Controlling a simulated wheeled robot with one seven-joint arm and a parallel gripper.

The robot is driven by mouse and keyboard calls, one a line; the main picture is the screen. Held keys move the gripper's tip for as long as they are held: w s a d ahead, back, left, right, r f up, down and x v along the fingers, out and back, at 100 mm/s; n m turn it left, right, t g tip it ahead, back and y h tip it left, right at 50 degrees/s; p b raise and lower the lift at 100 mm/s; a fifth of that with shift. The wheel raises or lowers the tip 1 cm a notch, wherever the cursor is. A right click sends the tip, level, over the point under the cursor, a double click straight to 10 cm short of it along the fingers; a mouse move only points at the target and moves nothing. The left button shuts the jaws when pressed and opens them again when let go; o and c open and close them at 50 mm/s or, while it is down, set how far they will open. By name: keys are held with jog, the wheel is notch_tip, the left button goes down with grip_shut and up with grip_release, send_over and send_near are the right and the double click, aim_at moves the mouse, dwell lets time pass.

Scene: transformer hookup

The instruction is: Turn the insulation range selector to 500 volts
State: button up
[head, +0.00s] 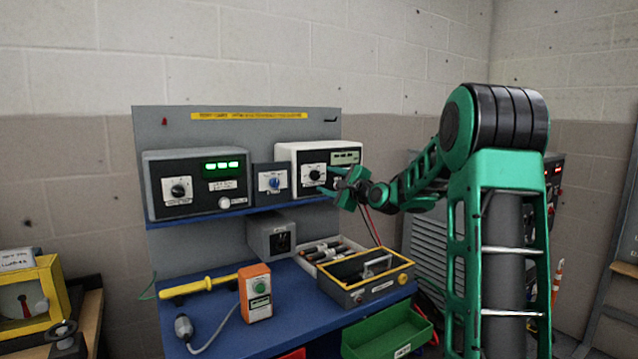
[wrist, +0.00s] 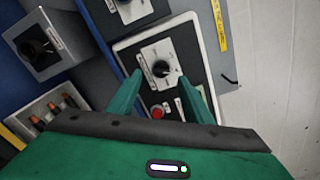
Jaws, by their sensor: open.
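The white-cased tester (head: 320,158) stands at the right end of the blue shelf, with a display and a black selector knob (head: 315,174) on a pale dial plate. I take this knob as the insulation range selector; its markings are too small to read. In the wrist view the knob (wrist: 161,69) lies ahead between the fingertips. My gripper (head: 340,178) is open and empty in front of the tester's right part. In the wrist view its green fingers (wrist: 160,80) stand either side of the knob; I cannot tell whether they touch it.
A small box with a blue knob (head: 273,183) sits just left of the tester. A grey unit (head: 195,185) with a green display stands farther left. Below are a yellow-edged toolbox (head: 345,295), an orange device (head: 256,300) and a green bin (head: 385,335). A red button (wrist: 157,112) is near the fingers.

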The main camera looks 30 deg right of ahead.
jog(key=s, duration=0.4)
jog(key=shift+s+d, duration=0.1)
jog(key=shift+s, duration=0.3)
jog(key=s+a+f+n+g+h, duration=0.1)
jog(key=s+a+f+n+g, duration=0.25)
jog(key=s+f, duration=0.3)
jog(key=s+a+f+n+g, duration=0.3)
jog(key=s+f+n+g, duration=0.15)
jog(key=s+f, duration=0.2)
jog(key=s+a+f+n+g, duration=0.2)
jog(key=s+f+n+g, duration=0.1)
jog(key=s, duration=0.9)
jog(key=s+a+f+n+g, duration=0.2)
jog(key=s+f+n+g, duration=0.1)
jog(key=s, duration=0.9)
jog(key=s+a+f+n+g, duration=0.2)
jog(key=s+f+n+g, duration=0.1)
jog(key=s, duration=0.9)
jog(key=shift+f+g+y, duration=0.3)
jog(key=shift+f+g, duration=0.2)
jog(key=shift+g, duration=0.1)
jog(key=shift+w, duration=0.1)
